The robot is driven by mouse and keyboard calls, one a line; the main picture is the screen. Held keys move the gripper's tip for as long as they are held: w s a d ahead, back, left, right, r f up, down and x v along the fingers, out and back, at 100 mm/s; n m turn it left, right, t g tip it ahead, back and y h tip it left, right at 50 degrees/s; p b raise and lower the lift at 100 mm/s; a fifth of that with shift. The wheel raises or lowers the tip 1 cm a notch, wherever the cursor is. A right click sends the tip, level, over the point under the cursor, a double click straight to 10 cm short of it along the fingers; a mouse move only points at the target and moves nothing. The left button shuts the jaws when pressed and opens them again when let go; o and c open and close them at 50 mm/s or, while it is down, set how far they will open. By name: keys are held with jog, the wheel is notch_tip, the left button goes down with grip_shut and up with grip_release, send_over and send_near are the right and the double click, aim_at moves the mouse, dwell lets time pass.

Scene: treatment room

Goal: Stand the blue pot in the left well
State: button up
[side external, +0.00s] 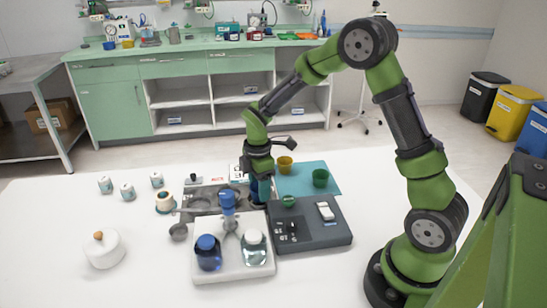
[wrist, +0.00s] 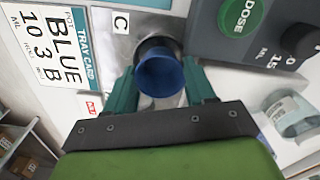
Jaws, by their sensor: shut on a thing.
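The blue pot (wrist: 161,74) is between the fingers of my gripper (wrist: 160,88) in the wrist view, its open mouth towards the camera. In the side view, my gripper (side external: 259,180) points down at the right end of the grey metal tray (side external: 190,191), and a bit of the blue pot (side external: 254,190) shows below it. The pot is beside the label C (wrist: 121,22). I cannot tell whether it touches the tray. The wells are partly hidden by my gripper and other items; the left well cannot be made out clearly.
A grey dosing unit (side external: 315,237) stands at the right. A white stand (side external: 233,272) with two bottles is in front. Yellow (side external: 285,165) and green (side external: 320,178) pots stand on a turquoise mat (side external: 303,171).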

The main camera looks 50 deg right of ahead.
jog(key=shift+r, duration=0.6)
jog(key=shift+f, duration=0.8)
dwell(0.6)
jog(key=o, duration=0.7)
jog(key=shift+o, duration=0.2)
jog(key=shift+r, duration=0.1)
notch_tip(320, 180, up, 11)
dwell(0.4)
dwell(0.4)
